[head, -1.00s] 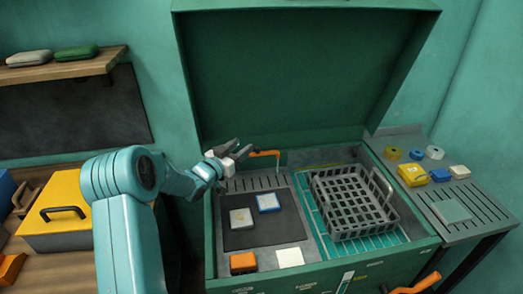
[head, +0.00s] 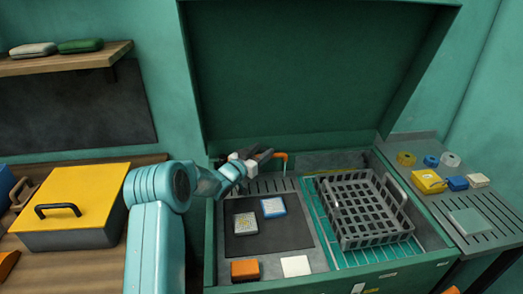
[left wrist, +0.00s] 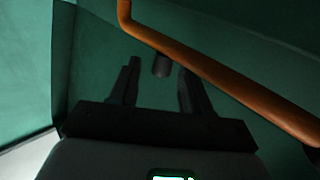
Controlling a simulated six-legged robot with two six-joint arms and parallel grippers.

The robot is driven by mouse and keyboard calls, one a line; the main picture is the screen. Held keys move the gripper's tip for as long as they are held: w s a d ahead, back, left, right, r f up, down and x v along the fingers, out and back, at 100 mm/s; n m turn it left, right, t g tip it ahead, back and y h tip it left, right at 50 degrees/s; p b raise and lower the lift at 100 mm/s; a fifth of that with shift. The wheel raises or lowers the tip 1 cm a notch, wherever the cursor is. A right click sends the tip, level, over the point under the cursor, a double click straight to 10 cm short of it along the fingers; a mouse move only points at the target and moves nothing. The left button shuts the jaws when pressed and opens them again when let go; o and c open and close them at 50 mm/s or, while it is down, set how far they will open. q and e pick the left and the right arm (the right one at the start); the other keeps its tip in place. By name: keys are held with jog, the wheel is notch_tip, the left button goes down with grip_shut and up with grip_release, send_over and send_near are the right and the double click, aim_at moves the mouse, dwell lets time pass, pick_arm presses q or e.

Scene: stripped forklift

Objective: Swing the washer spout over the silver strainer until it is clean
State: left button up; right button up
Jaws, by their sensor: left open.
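The orange washer spout (head: 283,156) stands at the back of the open green washer, and the left gripper partly hides it in the head view. My left gripper (head: 262,156) is open at its free end. In the left wrist view the orange pipe (left wrist: 215,72) crosses above the open fingers (left wrist: 158,75). Its dark nozzle shows between the fingertips; I cannot tell whether they touch it. The silver strainer (head: 245,223), a small square with a yellowish, speckled middle, lies on the dark mat. My right gripper is not in view.
A blue-framed strainer (head: 273,207) lies beside the silver one. An orange block (head: 245,269) and a white block (head: 295,265) sit in front. A grey basket (head: 365,208) fills the washer's right side. The raised lid (head: 320,70) stands behind. A yellow box (head: 75,200) stands left.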

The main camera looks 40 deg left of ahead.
pick_arm(q)
jog(key=shift+w+f, duration=0.1)
jog(key=shift+w, duration=0.1)
jog(key=shift+s, duration=0.1)
jog(key=c, duration=0.5)
grip_shut()
